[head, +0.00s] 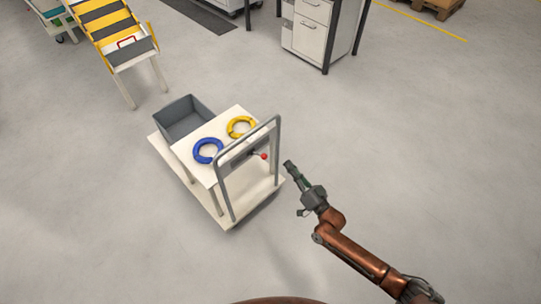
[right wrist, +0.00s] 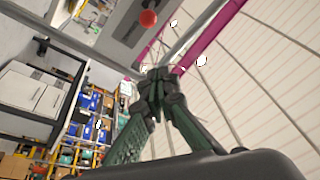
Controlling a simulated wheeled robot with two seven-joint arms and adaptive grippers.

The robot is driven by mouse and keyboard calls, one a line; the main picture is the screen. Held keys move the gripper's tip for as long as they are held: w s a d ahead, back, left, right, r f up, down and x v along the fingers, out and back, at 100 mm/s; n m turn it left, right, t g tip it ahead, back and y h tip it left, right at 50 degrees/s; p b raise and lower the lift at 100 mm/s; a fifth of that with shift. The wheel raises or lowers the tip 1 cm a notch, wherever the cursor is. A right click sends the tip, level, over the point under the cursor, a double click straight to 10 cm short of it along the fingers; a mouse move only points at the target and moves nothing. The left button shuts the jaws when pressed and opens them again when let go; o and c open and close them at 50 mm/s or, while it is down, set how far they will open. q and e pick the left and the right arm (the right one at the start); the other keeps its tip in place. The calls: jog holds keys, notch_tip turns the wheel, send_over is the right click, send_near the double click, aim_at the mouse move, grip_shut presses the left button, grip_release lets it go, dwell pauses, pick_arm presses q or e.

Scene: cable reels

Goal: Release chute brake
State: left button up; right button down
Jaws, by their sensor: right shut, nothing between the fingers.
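A small lever with a red knob (head: 264,156) sits on the handle end of a white cart (head: 225,218). The red knob (right wrist: 148,18) also shows at the top of the right wrist view. My right gripper (head: 289,165) is shut and empty, just right of the knob and apart from it. Its closed fingertips (right wrist: 160,82) show in the right wrist view. A sloped chute (head: 104,25) with yellow and dark bands stands at the upper left, with a small red bar (head: 126,42) near its lower end. My left gripper is out of view.
The cart carries a blue ring (head: 207,150), a yellow ring (head: 240,126) and a grey bin (head: 184,119). A grey tube handle (head: 222,179) rises at its near end. A white drawer cabinet (head: 306,32) stands at the back. The floor around the cart is clear.

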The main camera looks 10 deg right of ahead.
aim_at(264, 157)
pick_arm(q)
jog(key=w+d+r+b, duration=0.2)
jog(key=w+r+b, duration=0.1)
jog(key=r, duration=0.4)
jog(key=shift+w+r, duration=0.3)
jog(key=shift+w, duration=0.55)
pick_arm(e)
jog(key=w+a, duration=0.6)
jog(key=shift+w+a+f, duration=0.3)
jog(key=shift+a+f, duration=0.05)
